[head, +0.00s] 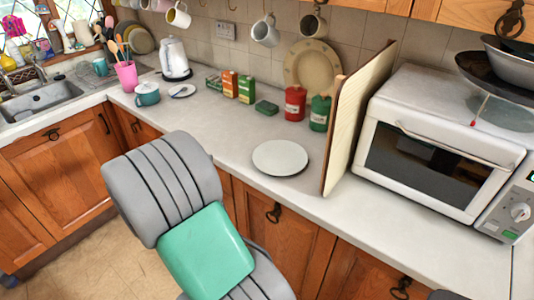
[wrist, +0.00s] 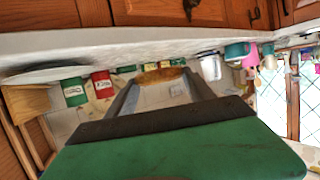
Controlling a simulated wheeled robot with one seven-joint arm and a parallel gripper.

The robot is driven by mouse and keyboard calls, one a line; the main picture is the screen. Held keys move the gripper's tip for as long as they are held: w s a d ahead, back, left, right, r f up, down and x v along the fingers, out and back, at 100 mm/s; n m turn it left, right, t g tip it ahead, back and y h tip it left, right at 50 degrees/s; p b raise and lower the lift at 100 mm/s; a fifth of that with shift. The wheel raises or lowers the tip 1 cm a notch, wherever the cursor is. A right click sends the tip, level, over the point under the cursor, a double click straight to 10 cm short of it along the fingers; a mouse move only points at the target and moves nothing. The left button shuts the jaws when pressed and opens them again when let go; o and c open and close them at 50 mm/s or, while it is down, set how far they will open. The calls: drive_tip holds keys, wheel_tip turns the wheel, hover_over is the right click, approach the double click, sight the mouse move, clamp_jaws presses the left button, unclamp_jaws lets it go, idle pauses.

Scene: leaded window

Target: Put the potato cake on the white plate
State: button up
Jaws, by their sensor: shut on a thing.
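The white plate (head: 280,158) lies flat and empty on the counter, left of an upright wooden board. In the wrist view, which looks upside down, the plate (wrist: 44,74) shows edge-on at the left. My gripper (wrist: 161,77) has its two fingers closed on a golden-brown piece, the potato cake (wrist: 162,74), held between the fingertips. In the wrist view it is to the right of the plate and appears clear of the counter. In the head view the gripper and cake do not show; my grey and green arm fills the lower left.
The wooden board (head: 358,118) stands upright close to the plate's right, with a microwave (head: 440,150) beyond. Red (head: 295,103) and green (head: 319,113) tins stand behind the plate. Small boxes (head: 238,87) and a kettle (head: 174,58) are further left. The counter left of the plate is clear.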

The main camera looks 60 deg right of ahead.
drive_tip(key=s+d+r+m+g+h+p, duration=0.1)
drive_tip(key=s+d+r+m+g, duration=0.2)
drive_tip(key=s+d, duration=0.65)
drive_tip(key=r+m+g+p, duration=0.1)
drive_tip(key=m+g, duration=0.2)
drive_tip(key=g, duration=0.1)
hover_over(278, 161)
wheel_tip(278, 161, down, 9)
drive_tip(key=shift+f+p, duration=0.15)
drive_tip(key=shift+p, duration=1)
drive_tip(key=shift+f, duration=0.3)
drive_tip(key=o, duration=1.4)
